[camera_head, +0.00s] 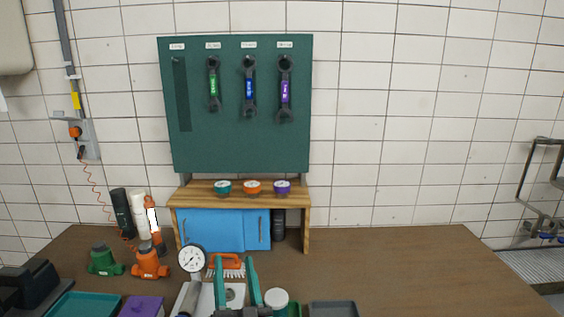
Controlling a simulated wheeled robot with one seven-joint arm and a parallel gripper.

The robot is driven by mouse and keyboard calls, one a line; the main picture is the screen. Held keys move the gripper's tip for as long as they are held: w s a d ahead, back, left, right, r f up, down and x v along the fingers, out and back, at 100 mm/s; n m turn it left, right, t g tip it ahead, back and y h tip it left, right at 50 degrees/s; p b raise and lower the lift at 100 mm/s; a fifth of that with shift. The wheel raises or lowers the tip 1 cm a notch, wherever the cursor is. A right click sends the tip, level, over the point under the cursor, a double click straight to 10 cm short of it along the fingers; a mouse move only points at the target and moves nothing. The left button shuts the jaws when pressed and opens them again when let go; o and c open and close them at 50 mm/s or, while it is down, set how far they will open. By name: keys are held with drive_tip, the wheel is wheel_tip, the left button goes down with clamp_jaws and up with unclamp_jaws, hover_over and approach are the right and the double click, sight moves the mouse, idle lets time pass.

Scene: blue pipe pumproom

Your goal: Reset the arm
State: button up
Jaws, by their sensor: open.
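My gripper (234,279) shows at the bottom centre of the head view, with its two teal fingers pointing up and apart. It is open, and nothing shows between the fingers except the bench items behind them. The rest of my arm is mostly below the picture's edge. I cannot tell how far the fingers are above the bench (400,265).
A dial gauge (192,259), an orange-handled brush (226,263) and a white-lidded jar (276,298) are close around the gripper. Green (104,261) and orange (150,263) valve-like parts stand left. A wooden shelf (305,215) is behind. The bench's right side is clear.

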drive_tip(key=s+d+f+m+g+h, duration=0.3)
drive_tip(key=s+f+m+h, duration=0.3)
drive_tip(key=s+f, duration=1.65)
drive_tip(key=s+d+f+n+g, duration=0.1)
drive_tip(key=s+d+f+n, duration=0.1)
drive_tip(key=s, duration=0.5)
drive_tip(key=s+d+f+n+g, duration=0.1)
drive_tip(key=s+d+n, duration=0.2)
drive_tip(key=s, duration=0.3)
drive_tip(key=s+d+f+n+g, duration=0.1)
drive_tip(key=s+d+f+n, duration=0.1)
drive_tip(key=s, duration=0.5)
drive_tip(key=shift+s+d+f+n, duration=0.3)
drive_tip(key=shift+s+d+f, duration=0.05)
drive_tip(key=shift+d, duration=0.2)
drive_tip(key=shift+w, duration=0.1)
drive_tip(key=shift+c, duration=0.4)
